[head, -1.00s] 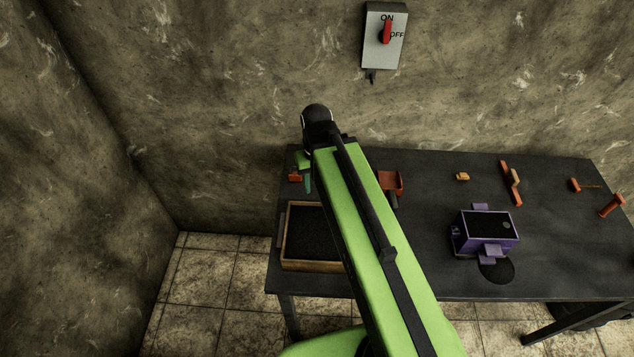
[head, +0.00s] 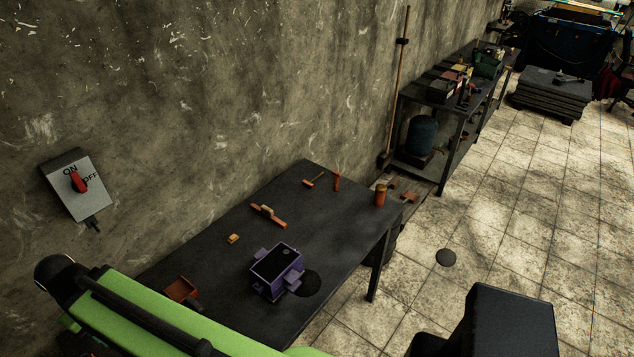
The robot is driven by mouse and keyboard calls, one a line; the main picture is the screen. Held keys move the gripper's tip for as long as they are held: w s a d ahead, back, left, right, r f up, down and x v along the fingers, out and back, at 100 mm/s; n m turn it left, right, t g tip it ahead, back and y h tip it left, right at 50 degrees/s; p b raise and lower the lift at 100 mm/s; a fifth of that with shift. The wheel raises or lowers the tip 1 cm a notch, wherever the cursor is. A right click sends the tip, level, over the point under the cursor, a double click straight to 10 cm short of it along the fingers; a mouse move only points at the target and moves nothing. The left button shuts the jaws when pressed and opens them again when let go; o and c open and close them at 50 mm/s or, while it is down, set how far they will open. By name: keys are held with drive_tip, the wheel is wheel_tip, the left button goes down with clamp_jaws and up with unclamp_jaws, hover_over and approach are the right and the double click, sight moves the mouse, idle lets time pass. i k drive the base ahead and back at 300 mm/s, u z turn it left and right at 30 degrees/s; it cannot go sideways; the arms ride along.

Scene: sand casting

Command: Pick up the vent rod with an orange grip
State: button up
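On the dark table (head: 222,283), near its far end by the wall, lies a small orange-handled tool (head: 309,183) with a thin rod. Close to its right is another slim orange-handled tool (head: 337,183) with a thin tip. Both are small in view, and I cannot tell for certain which is the vent rod. My green arm crosses the lower left, well apart from both tools. My gripper is not visible, so its state does not show.
A purple box-shaped flask (head: 275,272) stands mid-table beside a dark disc. An orange cylinder (head: 380,196) stands at the right corner. An orange tool (head: 268,215), a small yellow piece (head: 233,239) and an orange scoop-like item (head: 181,289) lie nearer. Tiled floor (head: 510,235) is open to the right.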

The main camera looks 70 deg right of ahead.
sight(306, 184)
drive_tip(key=z, duration=2.15)
